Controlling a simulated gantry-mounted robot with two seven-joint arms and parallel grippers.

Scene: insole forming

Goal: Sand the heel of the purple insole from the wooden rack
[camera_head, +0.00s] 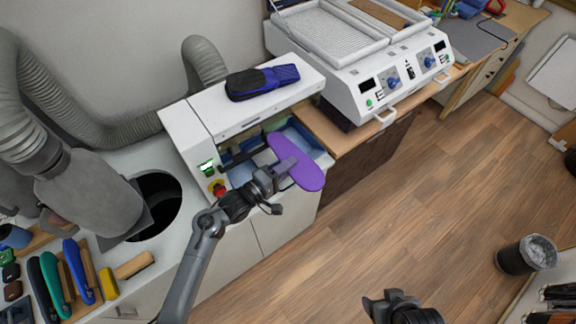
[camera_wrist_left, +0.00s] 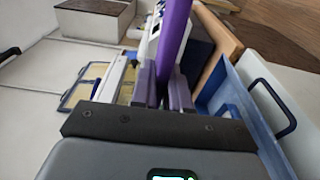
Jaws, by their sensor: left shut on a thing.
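The purple insole (camera_head: 300,165) is held by my left gripper (camera_head: 283,172), in front of the white machine with a green display. In the left wrist view the insole (camera_wrist_left: 174,40) stands edge-on between the two fingers of my left gripper (camera_wrist_left: 163,88), which are shut on it. My right gripper (camera_head: 377,303) shows at the bottom of the head view, over the floor; whether its jaws are open is unclear. The wooden rack (camera_head: 70,285) at the lower left holds several coloured insoles.
A black and blue shoe-like item (camera_head: 262,82) lies on the white machine (camera_head: 205,127). A red button (camera_head: 219,188) is on its front. A white forming press (camera_head: 365,85) stands behind on a wooden bench. A grey hose (camera_head: 75,115) is at left. A bin (camera_head: 526,255) stands on the open floor.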

